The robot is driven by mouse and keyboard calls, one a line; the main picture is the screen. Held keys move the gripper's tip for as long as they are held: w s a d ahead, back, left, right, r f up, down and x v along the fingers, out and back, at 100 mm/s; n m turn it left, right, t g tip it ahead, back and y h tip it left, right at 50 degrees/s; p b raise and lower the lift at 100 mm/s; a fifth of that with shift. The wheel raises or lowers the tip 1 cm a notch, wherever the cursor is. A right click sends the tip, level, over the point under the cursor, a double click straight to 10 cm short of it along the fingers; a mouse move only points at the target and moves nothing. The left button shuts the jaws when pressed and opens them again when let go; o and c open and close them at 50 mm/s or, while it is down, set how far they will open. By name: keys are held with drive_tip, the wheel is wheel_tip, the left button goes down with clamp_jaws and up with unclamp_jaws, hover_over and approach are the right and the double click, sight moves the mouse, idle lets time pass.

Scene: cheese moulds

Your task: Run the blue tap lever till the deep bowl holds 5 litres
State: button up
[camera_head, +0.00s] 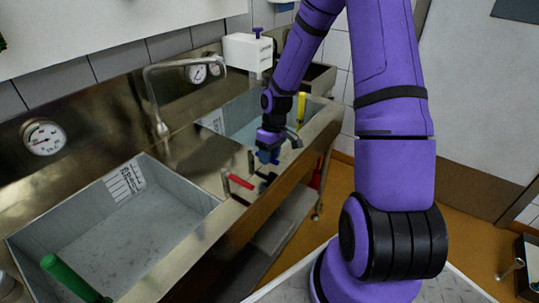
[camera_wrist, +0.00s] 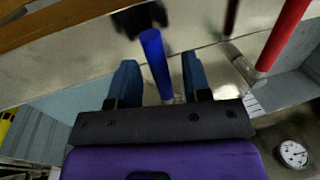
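The blue lever (camera_wrist: 155,60) stands between my gripper's two blue fingers in the wrist view, with a gap on each side. My gripper (camera_head: 268,156) is open and low at the sink's front edge in the head view, where it largely hides the blue lever. The near basin (camera_head: 190,190) at left has a white scale label on its wall and looks empty. The far basin (camera_head: 245,110) also has a scale label and a bluish inside, partly hidden by my arm. I cannot tell which is the deep bowl or its water level.
A red lever (camera_head: 238,181) is just left of my gripper; it also shows in the wrist view (camera_wrist: 285,35). A yellow handle (camera_head: 301,108) and a green handle (camera_head: 72,277) stand along the front. A bent spout (camera_head: 152,95) and a round gauge (camera_head: 44,137) are behind.

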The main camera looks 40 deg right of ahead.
wheel_tip(320, 180, up, 11)
drive_tip(key=d, duration=0.2)
drive_tip(key=shift+w+f, duration=0.2)
drive_tip(key=shift+w, duration=0.15)
idle(1.5)
drive_tip(key=s+a+r+m+t+h, duration=0.1)
drive_tip(key=s+a+r, duration=0.35)
drive_tip(key=r, duration=0.45)
drive_tip(key=s+a+r+m+t+h, duration=0.1)
drive_tip(key=s+a+r+t+h, duration=0.15)
drive_tip(key=s+r, duration=0.4)
drive_tip(key=s+a+r+m+t, duration=0.1)
drive_tip(key=s+a+r, duration=0.1)
drive_tip(key=s+r, duration=0.2)
drive_tip(key=s+a+r+t+y, duration=0.1)
drive_tip(key=s+a+r, duration=0.1)
drive_tip(key=s+r, duration=0.3)
drive_tip(key=s, duration=0.4)
drive_tip(key=shift+s+a+m, duration=0.25)
drive_tip(key=shift+a+m, duration=0.05)
drive_tip(key=shift+m, duration=0.1)
